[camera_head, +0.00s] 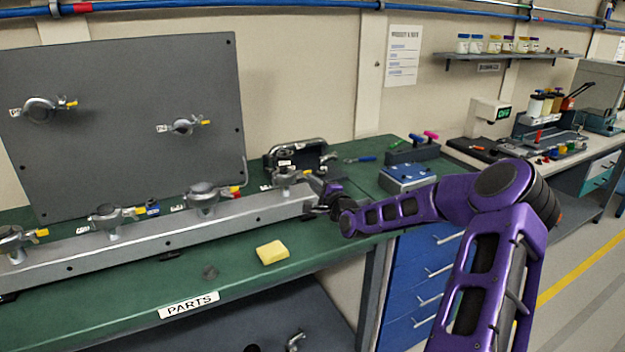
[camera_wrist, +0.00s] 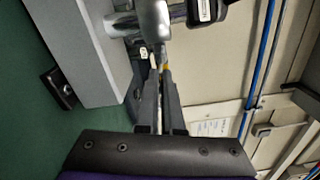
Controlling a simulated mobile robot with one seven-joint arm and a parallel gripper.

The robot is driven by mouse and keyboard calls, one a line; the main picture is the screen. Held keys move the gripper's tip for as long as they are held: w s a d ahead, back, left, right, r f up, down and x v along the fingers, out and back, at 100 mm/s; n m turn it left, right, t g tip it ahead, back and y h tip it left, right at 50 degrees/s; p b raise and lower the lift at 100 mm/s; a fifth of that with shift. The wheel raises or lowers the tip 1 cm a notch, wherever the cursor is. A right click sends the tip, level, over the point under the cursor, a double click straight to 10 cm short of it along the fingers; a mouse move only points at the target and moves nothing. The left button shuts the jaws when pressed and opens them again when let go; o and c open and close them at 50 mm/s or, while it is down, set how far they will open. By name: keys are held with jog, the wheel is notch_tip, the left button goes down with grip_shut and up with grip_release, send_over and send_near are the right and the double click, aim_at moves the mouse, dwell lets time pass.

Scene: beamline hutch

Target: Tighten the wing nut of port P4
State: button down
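Several clamped ports sit along a grey rail (camera_head: 160,238). The rightmost port (camera_head: 288,174) is the one at my gripper; its label is too small to read, so I cannot confirm that it is P4. My gripper (camera_head: 318,188) reaches it from the right, and its fingertips are hard to make out there. In the wrist view my gripper (camera_wrist: 161,72) has its two fingers close together, pointing at the grey clamp (camera_wrist: 153,22). A bit of yellow, seemingly the wing nut (camera_wrist: 165,68), shows between the fingertips. Most of the nut is hidden by the fingers.
A yellow sponge (camera_head: 272,252) and a small dark round piece (camera_head: 210,272) lie on the green bench in front of the rail. A grey panel (camera_head: 130,120) with two more clamped ports stands behind. A blue-grey box (camera_head: 407,176) is to the right, behind my arm.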

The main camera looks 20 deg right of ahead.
jog(key=m, duration=0.3)
jog(key=shift+a+f+m, duration=0.1)
jog(key=shift+f+m, duration=0.2)
jog(key=shift+f, duration=0.05)
dwell(0.4)
jog(key=c, duration=1.3)
grip_release()
jog(key=shift+s, duration=0.1)
jog(key=s, duration=1.7)
jog(key=shift+s+d, duration=0.2)
jog(key=shift+d, duration=0.05)
